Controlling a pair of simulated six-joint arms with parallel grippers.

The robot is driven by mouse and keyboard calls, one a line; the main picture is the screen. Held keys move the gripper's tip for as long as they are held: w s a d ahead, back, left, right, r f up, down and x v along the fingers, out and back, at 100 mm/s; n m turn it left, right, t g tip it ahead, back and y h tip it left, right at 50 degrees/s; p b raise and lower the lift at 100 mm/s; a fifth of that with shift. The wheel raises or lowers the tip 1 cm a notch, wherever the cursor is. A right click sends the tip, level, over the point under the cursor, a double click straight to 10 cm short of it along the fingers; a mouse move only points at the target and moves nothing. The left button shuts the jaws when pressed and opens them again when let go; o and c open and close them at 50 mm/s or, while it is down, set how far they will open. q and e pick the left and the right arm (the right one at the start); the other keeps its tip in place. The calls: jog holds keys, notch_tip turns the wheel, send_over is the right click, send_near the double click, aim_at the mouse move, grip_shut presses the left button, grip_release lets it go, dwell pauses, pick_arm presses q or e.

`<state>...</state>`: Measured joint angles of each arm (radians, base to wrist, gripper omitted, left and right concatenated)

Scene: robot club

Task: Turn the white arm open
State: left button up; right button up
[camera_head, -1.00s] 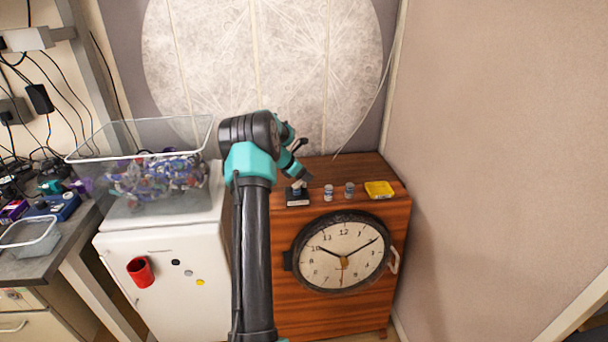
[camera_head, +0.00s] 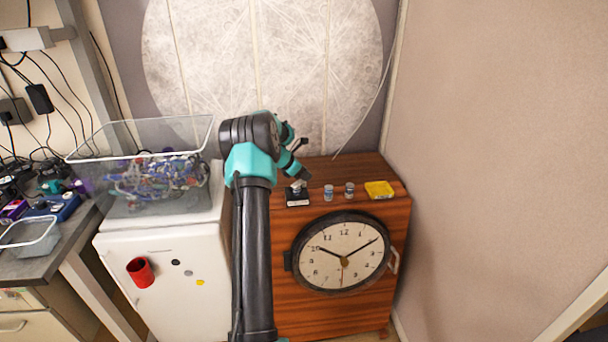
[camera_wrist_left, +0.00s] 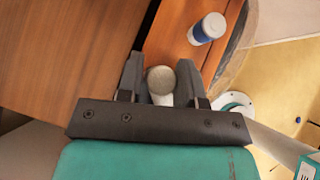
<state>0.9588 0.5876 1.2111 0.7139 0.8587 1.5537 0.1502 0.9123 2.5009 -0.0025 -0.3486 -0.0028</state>
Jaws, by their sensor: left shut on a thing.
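A small black base with a pale label (camera_head: 298,198) stands on the front edge of the wooden cabinet top, below my gripper. The white arm (camera_head: 297,184) rises from it and is partly hidden by my fingers. In the left wrist view, the white arm's pale rounded end (camera_wrist_left: 161,80) sits between my two dark fingers. My left gripper (camera_head: 301,178) is shut on it; it also shows in the left wrist view (camera_wrist_left: 161,88). The exact angle of the white arm is hard to tell. My right gripper is not in view.
Two small bottles (camera_head: 328,192) (camera_head: 350,190) and a yellow tray (camera_head: 379,189) stand to the right on the cabinet top (camera_head: 355,168). A round clock (camera_head: 343,254) is on the cabinet front. A clear bin (camera_head: 140,158) stands on the white fridge (camera_head: 165,275) at left.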

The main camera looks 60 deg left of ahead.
pick_arm(q)
jog(key=shift+d, duration=0.1)
jog(key=m+g+h, duration=0.1)
jog(key=m+h, duration=0.1)
jog(key=m, duration=0.1)
jog(key=m+h, duration=0.2)
jog(key=shift+f+m+g, duration=0.15)
jog(key=shift+m+g, duration=0.25)
jog(key=m+g+h, duration=0.1)
jog(key=m, duration=0.1)
jog(key=m+g+h, duration=0.1)
jog(key=m+g, duration=0.1)
jog(key=m, duration=0.1)
jog(key=shift+m+h, duration=0.3)
jog(key=shift+s+m+g, duration=0.1)
jog(key=shift+m+g, duration=0.2)
jog(key=shift+g, duration=0.2)
jog(key=o, duration=0.9)
jog(key=shift+c, duration=0.2)
jog(key=shift+r, duration=0.3)
